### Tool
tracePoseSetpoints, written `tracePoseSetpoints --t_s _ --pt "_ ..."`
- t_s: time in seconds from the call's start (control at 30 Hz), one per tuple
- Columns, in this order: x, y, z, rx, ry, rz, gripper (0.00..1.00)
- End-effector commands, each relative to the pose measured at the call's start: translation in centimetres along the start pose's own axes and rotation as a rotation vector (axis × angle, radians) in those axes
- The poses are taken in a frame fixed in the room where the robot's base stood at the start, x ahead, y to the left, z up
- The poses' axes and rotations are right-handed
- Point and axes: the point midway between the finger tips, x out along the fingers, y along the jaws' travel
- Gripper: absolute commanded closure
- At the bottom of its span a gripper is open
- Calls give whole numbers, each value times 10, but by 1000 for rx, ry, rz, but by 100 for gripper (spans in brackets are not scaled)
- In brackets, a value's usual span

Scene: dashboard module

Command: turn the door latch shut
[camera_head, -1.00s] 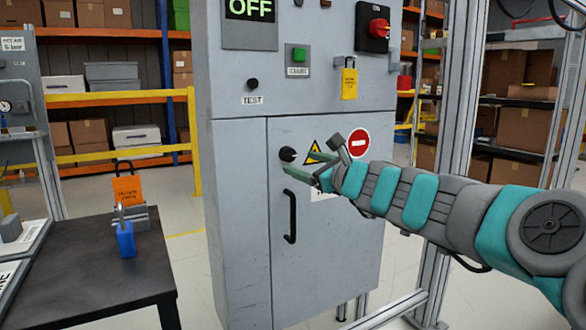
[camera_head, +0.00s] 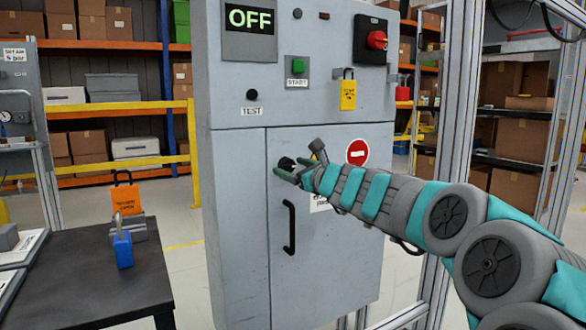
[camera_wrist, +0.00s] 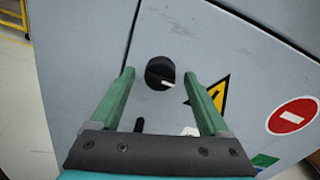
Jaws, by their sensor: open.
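The door latch is a round black knob with a white pointer mark (camera_wrist: 160,73) on the grey cabinet door (camera_head: 340,240). In the wrist view the pointer aims right and slightly down. In the head view the latch (camera_head: 286,164) is partly covered by my gripper. My gripper (camera_wrist: 168,88) is open, its two green fingers on either side of the latch in the wrist view. I cannot tell whether the fingertips touch the door. The gripper also shows at the door's upper left in the head view (camera_head: 287,176).
A black door handle (camera_head: 290,227) is below the latch. A warning triangle (camera_wrist: 216,92) and a red no-entry sign (camera_head: 358,152) are to its right. A display reading OFF (camera_head: 250,18) is above. A dark table (camera_head: 95,265) with a blue padlock (camera_head: 122,249) stands at left.

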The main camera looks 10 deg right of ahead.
Motion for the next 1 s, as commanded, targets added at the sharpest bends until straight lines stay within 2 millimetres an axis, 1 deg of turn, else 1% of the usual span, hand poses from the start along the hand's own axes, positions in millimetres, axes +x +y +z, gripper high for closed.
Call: tracePoseSetpoints --t_s 0.13,0.17,0.83,1.0 --pt "0 0 0 0 0 0 21" --pt "0 0 0 0 0 0 23" --pt "0 0 0 -1 0 0 99" --pt "0 0 0 -3 0 0 100"
